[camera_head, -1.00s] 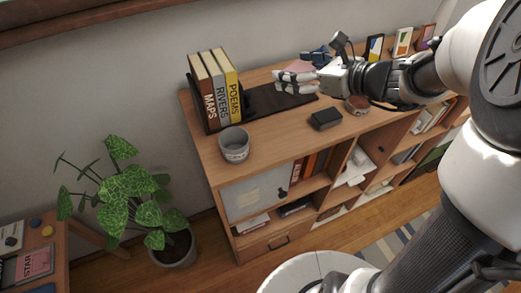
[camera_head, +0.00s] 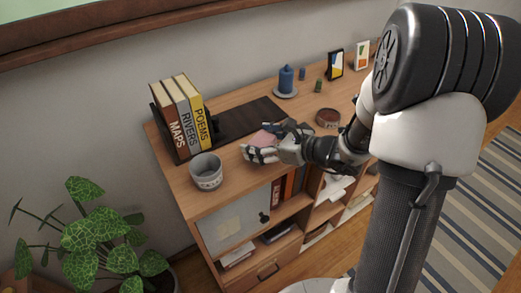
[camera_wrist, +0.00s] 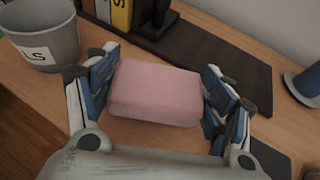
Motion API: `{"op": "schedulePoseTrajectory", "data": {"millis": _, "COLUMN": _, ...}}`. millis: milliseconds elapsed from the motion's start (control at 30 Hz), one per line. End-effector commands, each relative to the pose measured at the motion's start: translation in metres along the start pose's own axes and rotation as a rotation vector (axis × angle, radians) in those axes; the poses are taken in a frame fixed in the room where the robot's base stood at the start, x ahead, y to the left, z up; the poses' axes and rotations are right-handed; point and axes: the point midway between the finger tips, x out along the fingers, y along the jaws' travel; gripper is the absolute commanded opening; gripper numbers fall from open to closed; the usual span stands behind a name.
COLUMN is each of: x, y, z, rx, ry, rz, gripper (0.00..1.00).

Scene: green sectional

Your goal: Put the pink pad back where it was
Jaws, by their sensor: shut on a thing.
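The pink pad (camera_wrist: 155,92) is a soft-edged block between the blue-padded fingers of my gripper (camera_wrist: 162,75) in the wrist view. My gripper is shut on it, with fingers on its left and right sides. In the head view my gripper (camera_head: 262,150) is over the front part of the wooden cabinet top (camera_head: 228,157), right of the grey cup. Only a part of the pink pad (camera_head: 263,137) shows there behind the fingers. I cannot tell whether the pad touches the wood.
A grey cup (camera_head: 206,173) stands close on the left. Books (camera_head: 181,117) in a dark bookend and a dark mat (camera_head: 250,118) lie behind. A blue candle (camera_head: 286,79) on a plate and a reddish-brown round dish (camera_head: 328,118) are farther right. A dark item (camera_wrist: 270,158) sits near the right finger.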

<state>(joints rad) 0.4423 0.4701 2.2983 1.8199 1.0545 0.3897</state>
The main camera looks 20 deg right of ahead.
Motion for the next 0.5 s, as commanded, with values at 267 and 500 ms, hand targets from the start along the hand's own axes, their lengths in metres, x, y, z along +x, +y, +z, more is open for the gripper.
{"op": "schedulePoseTrajectory", "data": {"millis": 267, "x": 0.011, "y": 0.0, "z": -0.028, "rx": 0.002, "ry": 0.001, "rz": 0.001, "gripper": 0.53}}
{"op": "schedulePoseTrajectory", "data": {"millis": 500, "x": 0.011, "y": 0.0, "z": -0.028, "rx": 0.002, "ry": 0.0, "rz": 0.0, "gripper": 0.53}}
